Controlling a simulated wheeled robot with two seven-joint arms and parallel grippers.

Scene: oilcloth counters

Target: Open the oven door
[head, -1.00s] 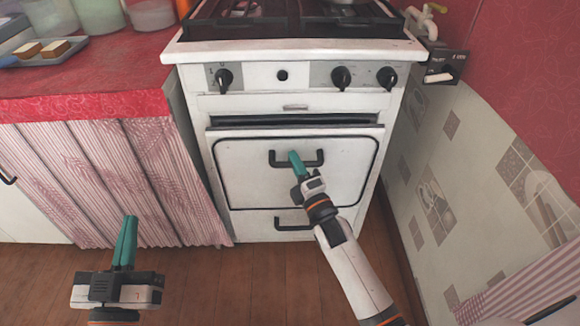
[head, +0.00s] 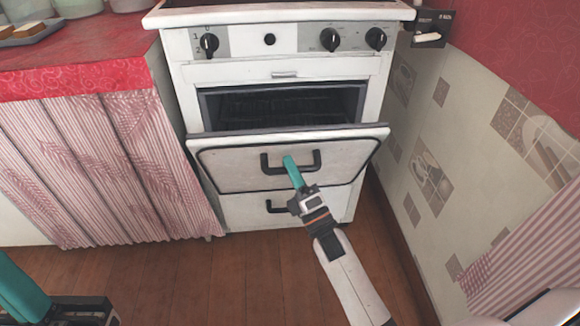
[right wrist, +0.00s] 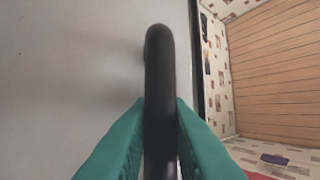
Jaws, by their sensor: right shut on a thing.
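The white oven (head: 283,70) stands against the back, with its door (head: 230,165) tilted part way open at the top. The dark oven cavity (head: 285,106) shows above the door's upper edge. My right gripper (head: 291,165) is shut on the black door handle (head: 312,160). In the right wrist view its two green fingers lie on both sides of the handle bar (right wrist: 160,90), with the pale door face beside it. My left gripper (head: 22,292) is at the lower left corner, partly cut off and away from the oven; its fingertips' gap is not clear.
A lower drawer with a black handle (head: 278,207) is under the door. A red-covered counter (head: 90,70) with a striped curtain (head: 110,170) is at the left. A tiled wall (head: 440,150) stands close at the right. The wooden floor (head: 210,275) in front is clear.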

